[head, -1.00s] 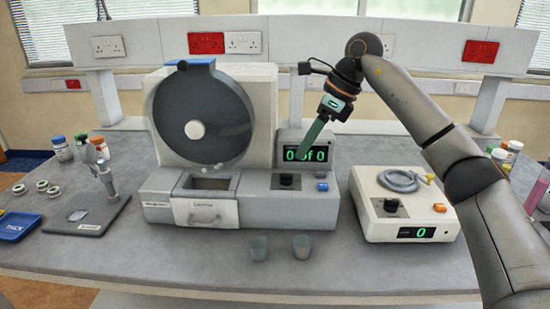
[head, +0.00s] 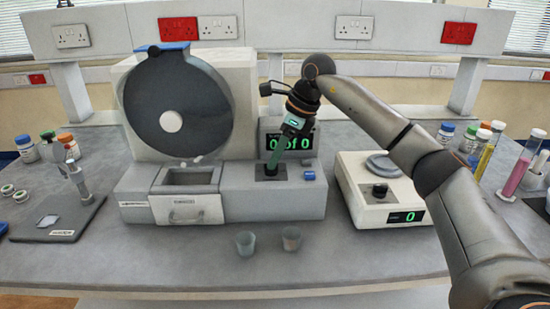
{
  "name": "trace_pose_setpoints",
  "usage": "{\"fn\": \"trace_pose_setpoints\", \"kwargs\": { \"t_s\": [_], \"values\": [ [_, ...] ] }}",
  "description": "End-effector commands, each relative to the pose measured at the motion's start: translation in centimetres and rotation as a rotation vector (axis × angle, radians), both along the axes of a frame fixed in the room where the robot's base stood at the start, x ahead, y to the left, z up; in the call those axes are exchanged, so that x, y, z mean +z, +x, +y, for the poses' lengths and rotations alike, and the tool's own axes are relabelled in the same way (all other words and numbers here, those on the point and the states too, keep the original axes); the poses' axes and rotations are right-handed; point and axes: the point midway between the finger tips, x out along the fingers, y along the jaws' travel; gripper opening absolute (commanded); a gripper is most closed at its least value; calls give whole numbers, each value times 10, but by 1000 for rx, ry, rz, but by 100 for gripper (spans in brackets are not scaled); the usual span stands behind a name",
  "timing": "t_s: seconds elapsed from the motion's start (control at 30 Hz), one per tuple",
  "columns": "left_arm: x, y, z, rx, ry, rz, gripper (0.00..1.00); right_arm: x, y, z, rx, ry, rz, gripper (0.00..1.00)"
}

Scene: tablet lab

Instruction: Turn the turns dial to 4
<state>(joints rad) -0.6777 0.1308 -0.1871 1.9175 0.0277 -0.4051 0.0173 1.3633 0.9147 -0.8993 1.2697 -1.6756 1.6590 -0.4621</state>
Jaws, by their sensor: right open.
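The grey drum machine (head: 235,203) stands mid-bench with a green display (head: 303,142) that appears to read "0 of 0", partly covered by my arm. The turns dial sits on a dark square plate (head: 259,177) on its front deck; the knob itself is mostly hidden by my gripper. My right gripper (head: 272,168) points down at the dial, its tips at the knob. It is open, and I cannot tell whether the fingers touch the knob. My left gripper is out of view.
A blue button (head: 309,176) lies just right of the dial. A white device (head: 362,215) with its own black knob and a "0" display stands further right, under my arm. Two small cups (head: 245,243) (head: 291,239) stand in front. Bottles and tubes crowd the right side.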

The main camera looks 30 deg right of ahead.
Motion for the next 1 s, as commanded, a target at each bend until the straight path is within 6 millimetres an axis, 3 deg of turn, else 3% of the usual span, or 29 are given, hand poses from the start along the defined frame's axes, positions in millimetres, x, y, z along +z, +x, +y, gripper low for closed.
{"fn": "trace_pose_setpoints", "kwargs": {
  "t_s": [0.43,0.8,1.0],
  "values": [
    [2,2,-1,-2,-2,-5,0,-10,3,3,1,0,-1,43],
    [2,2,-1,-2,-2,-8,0,-10,3,3,1,0,-1,1],
    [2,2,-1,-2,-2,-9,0,-10,3,3,1,0,-1,0]
  ]
}}
